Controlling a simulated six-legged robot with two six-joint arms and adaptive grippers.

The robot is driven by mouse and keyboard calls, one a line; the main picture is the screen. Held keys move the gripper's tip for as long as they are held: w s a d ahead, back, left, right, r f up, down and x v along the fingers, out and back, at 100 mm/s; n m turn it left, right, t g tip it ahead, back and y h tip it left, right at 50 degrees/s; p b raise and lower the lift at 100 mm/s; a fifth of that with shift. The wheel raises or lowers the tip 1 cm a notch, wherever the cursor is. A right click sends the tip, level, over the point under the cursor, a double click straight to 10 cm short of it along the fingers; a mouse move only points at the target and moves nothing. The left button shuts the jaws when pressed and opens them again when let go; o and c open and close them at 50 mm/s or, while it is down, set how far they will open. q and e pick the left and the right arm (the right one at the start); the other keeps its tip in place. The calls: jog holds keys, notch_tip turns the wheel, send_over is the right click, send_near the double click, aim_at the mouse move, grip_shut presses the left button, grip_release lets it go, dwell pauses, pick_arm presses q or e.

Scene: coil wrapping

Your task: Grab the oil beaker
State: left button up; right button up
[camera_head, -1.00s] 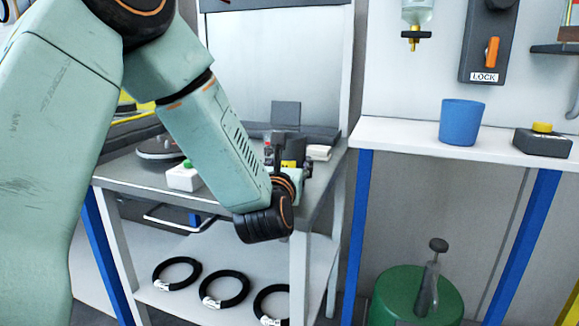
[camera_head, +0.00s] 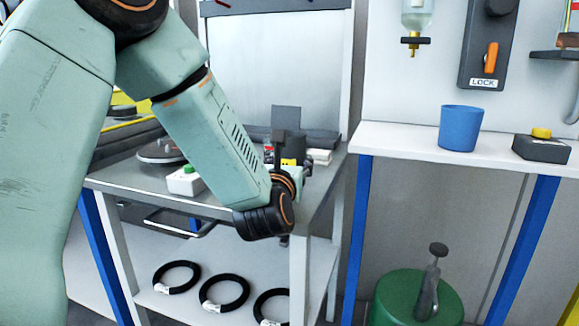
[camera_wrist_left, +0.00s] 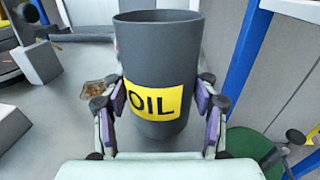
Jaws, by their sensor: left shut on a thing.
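The oil beaker (camera_wrist_left: 160,60) is a dark grey cylinder with a yellow OIL label, upright in the left wrist view. My left gripper (camera_wrist_left: 162,98) is shut on it, with one finger pressed against each side at label height. In the head view the beaker (camera_head: 293,148) shows small and partly hidden behind my left wrist, over the right part of the grey workbench (camera_head: 222,203). I cannot tell whether its base touches the bench. My left gripper (camera_head: 289,172) is mostly hidden there too. My right gripper is out of view.
A white box with a green button (camera_head: 186,181) sits on the bench. Several black coils (camera_head: 224,292) lie on the shelf below. At the right are a white shelf (camera_head: 400,140), a blue cup (camera_head: 461,128), a yellow-button box (camera_head: 541,147) and a green drum (camera_head: 395,298).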

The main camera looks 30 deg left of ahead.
pick_arm(q)
notch_tip(320, 180, up, 8)
jog(key=p, duration=0.3)
jog(key=shift+r, duration=0.2)
